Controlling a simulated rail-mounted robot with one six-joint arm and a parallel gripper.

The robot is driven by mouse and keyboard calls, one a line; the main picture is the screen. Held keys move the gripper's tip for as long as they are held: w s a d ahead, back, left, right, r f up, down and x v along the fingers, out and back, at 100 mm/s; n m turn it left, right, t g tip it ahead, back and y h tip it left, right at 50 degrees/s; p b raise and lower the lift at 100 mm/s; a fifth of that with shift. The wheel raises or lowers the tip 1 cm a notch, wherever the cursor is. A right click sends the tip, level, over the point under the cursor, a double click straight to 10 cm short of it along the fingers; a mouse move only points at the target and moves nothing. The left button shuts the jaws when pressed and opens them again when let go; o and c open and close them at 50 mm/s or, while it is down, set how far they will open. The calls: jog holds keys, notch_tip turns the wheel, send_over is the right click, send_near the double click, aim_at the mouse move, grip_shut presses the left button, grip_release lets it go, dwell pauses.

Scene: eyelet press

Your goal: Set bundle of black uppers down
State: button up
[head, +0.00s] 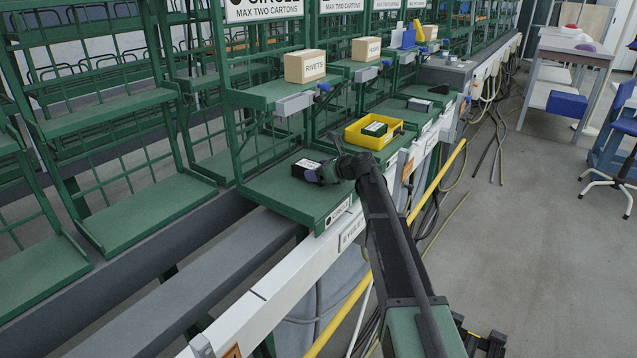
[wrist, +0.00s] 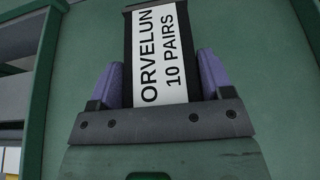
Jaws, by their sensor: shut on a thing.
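The bundle of black uppers (head: 301,168) is a small black block with a white label. It is at the left end of my gripper in the head view, low over or on the green shelf (head: 280,205); I cannot tell whether it touches. In the wrist view the bundle's label (wrist: 162,60) reads ORVELUN 10 PAIRS. My gripper (wrist: 162,80) is shut on the bundle, with a purple finger on each side. It also shows in the head view (head: 310,173).
A yellow tray (head: 362,138) with a dark labelled bundle (head: 375,129) stands on the shelf to the right. RIVETS (head: 305,66) and another carton (head: 366,49) sit on raised shelves behind. Green rack uprights stand close behind. The shelf's front part is bare.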

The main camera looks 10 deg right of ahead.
jog(key=shift+f+p, duration=0.2)
jog(key=shift+p, duration=0.1)
jog(key=shift+f, duration=0.2)
jog(key=o, duration=1.1)
jog(key=shift+r, duration=0.2)
jog(key=p+v, duration=0.4)
jog(key=v, duration=0.7)
jog(key=shift+s+d+r+p, duration=0.2)
jog(key=shift+r+p, duration=0.1)
jog(key=shift+p, duration=0.05)
jog(key=shift+s+d, duration=0.1)
jog(key=shift+d, duration=0.05)
